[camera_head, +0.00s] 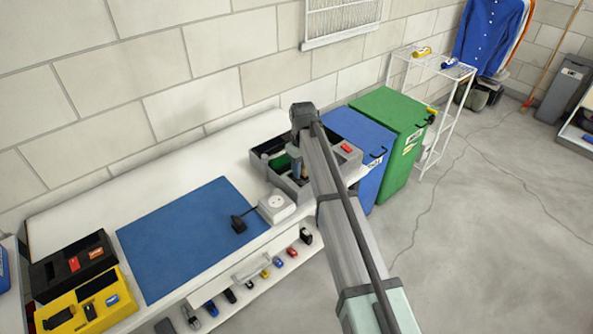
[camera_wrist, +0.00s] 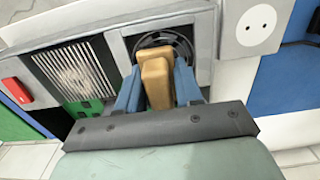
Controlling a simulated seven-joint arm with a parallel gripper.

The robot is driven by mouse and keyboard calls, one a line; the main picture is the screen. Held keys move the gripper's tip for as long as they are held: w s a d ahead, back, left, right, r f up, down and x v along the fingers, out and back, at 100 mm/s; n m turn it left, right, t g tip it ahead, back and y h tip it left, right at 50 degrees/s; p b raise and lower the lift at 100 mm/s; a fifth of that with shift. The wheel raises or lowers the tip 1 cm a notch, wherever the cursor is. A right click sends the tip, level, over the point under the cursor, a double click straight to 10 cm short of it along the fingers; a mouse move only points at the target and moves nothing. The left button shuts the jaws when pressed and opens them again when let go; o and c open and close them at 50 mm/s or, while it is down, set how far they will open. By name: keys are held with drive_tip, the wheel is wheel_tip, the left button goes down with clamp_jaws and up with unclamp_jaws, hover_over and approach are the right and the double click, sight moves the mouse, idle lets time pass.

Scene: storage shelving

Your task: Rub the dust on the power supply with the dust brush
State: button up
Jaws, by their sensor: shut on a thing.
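My gripper (camera_wrist: 158,90) is shut on the dust brush (camera_wrist: 155,72), whose tan wooden handle shows between the blue fingers in the wrist view. The brush's bristles are hidden. Just beyond the handle is a round dark fan grille in a light grey square frame, which looks like the power supply (camera_wrist: 150,38). I cannot tell whether the brush touches it, and I can make out no clear dust. In the head view my gripper (camera_head: 297,163) is down in an open grey case (camera_head: 286,187) at the table's right end. My arm hides part of the case.
The case also holds a striped heat sink (camera_wrist: 82,70) and a red part (camera_head: 346,147). A white socket box (camera_head: 276,206) with a black plug stands beside the case. The blue mat (camera_head: 175,240) is mostly clear. Yellow (camera_head: 85,305) and black trays stand at left, blue and green bins at right.

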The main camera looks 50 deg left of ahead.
sight(295, 181)
drive_tip(key=w, duration=0.3)
drive_tip(key=shift+w, duration=0.15)
drive_tip(key=shift+s+d, duration=0.55)
drive_tip(key=shift+s, duration=3)
drive_tip(key=shift+w+a, duration=0.1)
drive_tip(key=shift+w, duration=3.45)
wheel_tip(295, 181, up, 8)
drive_tip(key=shift+s, duration=0.15)
drive_tip(key=shift+r, duration=0.1)
